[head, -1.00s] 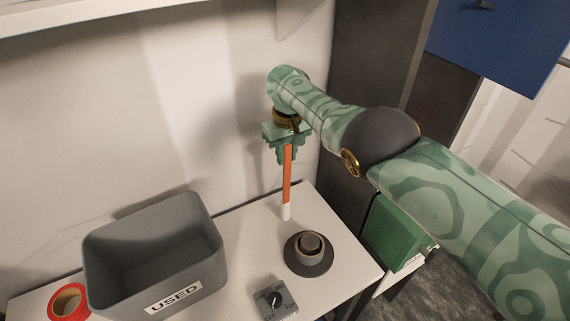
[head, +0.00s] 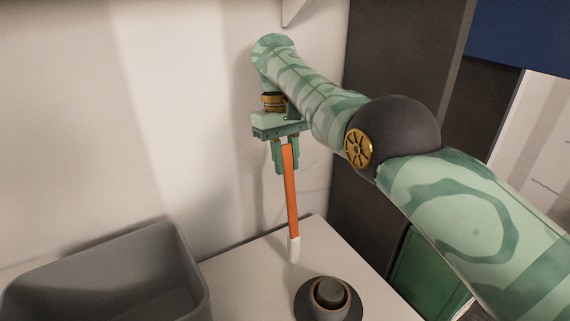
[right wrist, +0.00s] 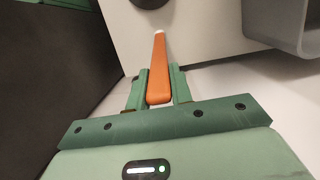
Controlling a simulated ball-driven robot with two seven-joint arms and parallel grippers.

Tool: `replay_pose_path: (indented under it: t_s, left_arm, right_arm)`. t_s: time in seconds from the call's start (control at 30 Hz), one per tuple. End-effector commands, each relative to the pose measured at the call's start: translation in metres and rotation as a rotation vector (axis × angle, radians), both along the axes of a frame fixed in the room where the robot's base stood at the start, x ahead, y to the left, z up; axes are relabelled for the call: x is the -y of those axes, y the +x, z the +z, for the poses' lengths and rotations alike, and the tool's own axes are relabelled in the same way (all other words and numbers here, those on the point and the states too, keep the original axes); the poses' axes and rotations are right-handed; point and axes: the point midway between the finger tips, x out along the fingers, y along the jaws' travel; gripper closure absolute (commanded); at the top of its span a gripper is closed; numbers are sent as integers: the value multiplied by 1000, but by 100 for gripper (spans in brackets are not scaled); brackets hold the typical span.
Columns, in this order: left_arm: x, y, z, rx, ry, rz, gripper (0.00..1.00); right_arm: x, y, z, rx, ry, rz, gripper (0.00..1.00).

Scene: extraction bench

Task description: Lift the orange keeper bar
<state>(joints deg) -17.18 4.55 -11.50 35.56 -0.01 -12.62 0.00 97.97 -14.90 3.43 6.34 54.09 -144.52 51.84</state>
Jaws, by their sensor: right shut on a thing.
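The orange keeper bar (head: 291,195) hangs nearly upright, with a white tip at its lower end. My right gripper (head: 286,160) is shut on its upper end, fingers pointing down. The white tip shows against the white bench top; I cannot tell whether it touches it. In the right wrist view the bar (right wrist: 159,68) lies between the two green fingers (right wrist: 158,85) and points away from the gripper. My left gripper is not in view.
A round dark holder with a knob (head: 331,296) stands on the white bench (head: 245,265), right of the bar's tip. A grey bin (head: 105,270) stands at the left. A pale wall is behind and a dark panel (head: 390,60) at the right.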

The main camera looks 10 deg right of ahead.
Motion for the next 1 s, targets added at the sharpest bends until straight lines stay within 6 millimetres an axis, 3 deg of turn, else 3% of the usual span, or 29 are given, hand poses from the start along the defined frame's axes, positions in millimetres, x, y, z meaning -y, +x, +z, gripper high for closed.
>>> replay_pose_path:
  t_s: [0.4, 0.43, 0.5, 1.0]
  left_arm:
    - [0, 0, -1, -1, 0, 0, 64]
    - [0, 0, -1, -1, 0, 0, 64]
    - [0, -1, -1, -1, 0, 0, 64]
    - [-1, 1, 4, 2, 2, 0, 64]
  right_arm:
    - [-1, 0, -1, -3, 1, 1, 100]
    - [-1, 0, -1, -3, 1, 1, 70]
    - [-1, 0, -1, -2, 0, 1, 56]
    - [0, 0, 2, 2, 0, -1, 56]
